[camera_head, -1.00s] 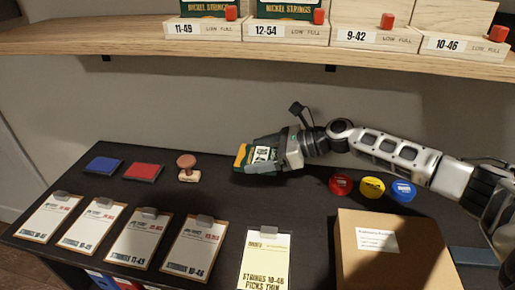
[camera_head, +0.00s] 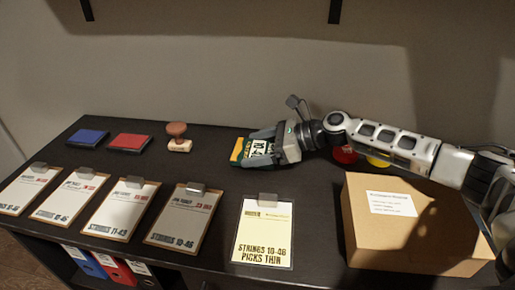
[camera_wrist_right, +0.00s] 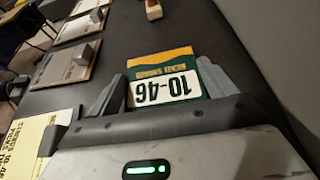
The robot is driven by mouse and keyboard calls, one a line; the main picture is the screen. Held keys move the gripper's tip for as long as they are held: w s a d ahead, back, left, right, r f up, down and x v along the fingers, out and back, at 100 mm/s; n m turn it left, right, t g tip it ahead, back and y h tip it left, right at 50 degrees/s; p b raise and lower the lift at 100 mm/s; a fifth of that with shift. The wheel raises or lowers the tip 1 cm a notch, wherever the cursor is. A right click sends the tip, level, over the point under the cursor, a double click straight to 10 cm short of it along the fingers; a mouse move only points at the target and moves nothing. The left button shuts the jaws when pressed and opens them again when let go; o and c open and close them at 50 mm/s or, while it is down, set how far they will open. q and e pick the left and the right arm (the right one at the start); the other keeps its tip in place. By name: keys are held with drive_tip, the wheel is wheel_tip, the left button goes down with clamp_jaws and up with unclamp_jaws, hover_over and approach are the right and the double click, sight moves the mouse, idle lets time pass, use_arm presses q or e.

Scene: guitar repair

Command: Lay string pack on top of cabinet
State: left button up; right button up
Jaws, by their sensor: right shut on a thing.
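The string pack (camera_head: 238,150) is green and yellow with a white 10-46 label; it also shows in the right wrist view (camera_wrist_right: 163,66). My right gripper (camera_head: 256,147) is shut on it, with one finger along each side edge. The pack lies roughly flat, at or just above the dark cabinet top (camera_head: 218,160); I cannot tell whether it touches. It is right of the wooden stamp and behind the yellow order sheet. My left gripper is not in view.
A stamp (camera_head: 178,140), a red pad (camera_head: 130,142) and a blue pad (camera_head: 88,137) lie left. Several clipboards (camera_head: 180,218) line the front, with the yellow sheet (camera_head: 263,235). A cardboard box (camera_head: 410,235) stands right. Red (camera_head: 344,155) and yellow (camera_head: 378,162) round items sit behind it.

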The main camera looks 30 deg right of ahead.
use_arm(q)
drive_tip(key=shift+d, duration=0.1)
use_arm(e)
drive_tip(key=shift+f, duration=0.15)
drive_tip(key=o, duration=0.9)
drive_tip(key=shift+c, duration=0.2)
drive_tip(key=shift+s+d, duration=0.3)
drive_tip(key=shift+d, duration=0.15)
drive_tip(key=v, duration=1.4)
drive_tip(key=shift+s+d+r+b, duration=0.1)
drive_tip(key=shift+r+b, duration=0.15)
drive_tip(key=shift+b, duration=0.15)
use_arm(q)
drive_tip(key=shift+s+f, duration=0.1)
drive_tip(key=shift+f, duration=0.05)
use_arm(e)
drive_tip(key=shift+s+d+r, duration=0.15)
drive_tip(key=shift+d, duration=0.05)
